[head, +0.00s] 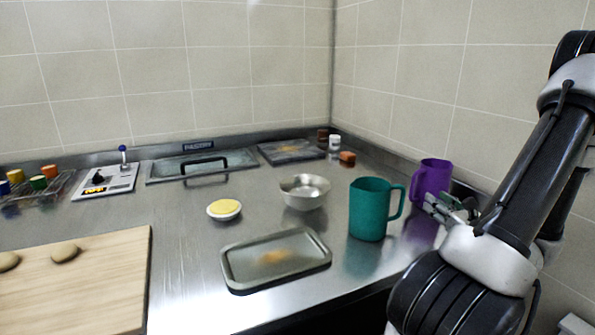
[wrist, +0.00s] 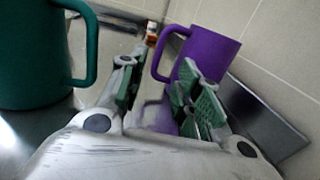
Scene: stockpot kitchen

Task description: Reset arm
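My gripper (head: 452,207) is on the right of the head view, close to a purple mug (head: 432,178) and partly in front of it. In the wrist view my gripper (wrist: 160,82) has its two green-padded fingers apart with nothing held between them. The purple mug (wrist: 212,52) stands upright beyond the fingers, its handle on the left; the right finger hides part of its body. Whether a finger touches it I cannot tell. A teal mug (head: 369,210) stands upright left of my gripper; it also shows in the wrist view (wrist: 35,50).
A metal tray (head: 235,274), a steel bowl (head: 304,202) and a small yellow-filled dish (head: 224,219) sit on the steel counter. A wooden board (head: 100,285) with dough pieces lies at left. Small jars (head: 334,142) stand at the back corner. The tiled wall is close on the right.

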